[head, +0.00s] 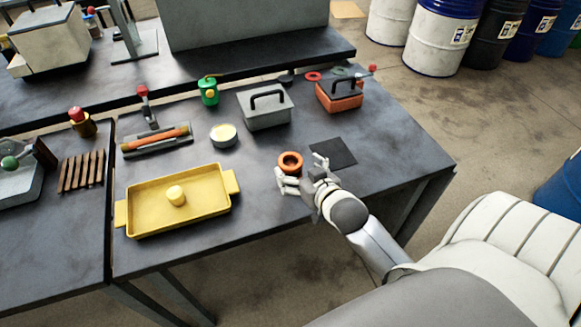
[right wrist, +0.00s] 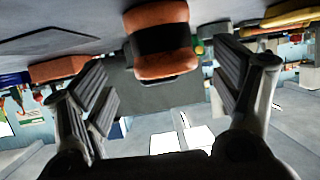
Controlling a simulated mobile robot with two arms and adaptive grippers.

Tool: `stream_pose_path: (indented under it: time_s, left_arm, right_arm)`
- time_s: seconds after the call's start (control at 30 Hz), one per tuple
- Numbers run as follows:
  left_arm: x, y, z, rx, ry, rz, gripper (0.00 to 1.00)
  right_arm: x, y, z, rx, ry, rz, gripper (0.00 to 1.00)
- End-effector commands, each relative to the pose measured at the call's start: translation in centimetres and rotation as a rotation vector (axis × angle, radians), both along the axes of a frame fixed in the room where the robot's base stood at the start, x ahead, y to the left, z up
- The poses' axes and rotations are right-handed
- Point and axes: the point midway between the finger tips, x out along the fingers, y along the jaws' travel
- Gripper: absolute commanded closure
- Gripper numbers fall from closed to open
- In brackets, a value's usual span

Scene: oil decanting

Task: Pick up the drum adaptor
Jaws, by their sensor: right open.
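The drum adaptor (head: 290,158) looks like a short orange-brown ring with a dark hole, upright on the dark table right of the yellow tray. In the right wrist view it shows as an orange piece with a black band (right wrist: 158,62), in the gap between my finger pads. My right gripper (head: 301,171) is open, low over the table at the adaptor's near right side. Its spread fingers also show in the right wrist view (right wrist: 168,88), one to each side of the adaptor; I see no clear contact. My left gripper is not in view.
A black square mat (head: 333,153) lies just right of my right gripper. A yellow tray (head: 150,217) with a yellow piece is on the left. A grey lidded box (head: 266,115), an orange box (head: 339,99) and a round tin (head: 223,136) stand behind. The table's front right is clear.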

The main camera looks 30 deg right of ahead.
Motion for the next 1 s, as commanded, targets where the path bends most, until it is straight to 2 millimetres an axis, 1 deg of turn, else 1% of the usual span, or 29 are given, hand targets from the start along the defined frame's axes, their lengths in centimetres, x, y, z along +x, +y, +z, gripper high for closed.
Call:
stream_pose_path:
  time_s: [0.2, 0.33, 0.5, 0.7, 1.0]
  left_arm:
    - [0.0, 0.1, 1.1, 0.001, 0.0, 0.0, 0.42]
    - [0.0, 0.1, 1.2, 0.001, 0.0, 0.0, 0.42]
    - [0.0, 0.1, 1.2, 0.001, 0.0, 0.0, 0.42]
    - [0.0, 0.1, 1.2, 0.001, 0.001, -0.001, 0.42]
    - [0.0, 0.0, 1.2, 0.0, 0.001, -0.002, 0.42]
  right_arm:
    - [2.7, 0.0, -0.4, 0.0, -0.001, 0.0, 0.16]
    - [4.0, -0.1, -1.1, 0.0, 0.0, 0.0, 0.16]
    - [4.7, -0.2, -1.5, 0.0, 0.0, 0.0, 0.16]
    - [4.7, -0.2, -1.5, 0.0, 0.0, 0.0, 0.16]
    - [4.6, -0.2, -1.5, 0.0, 0.001, 0.0, 0.54]
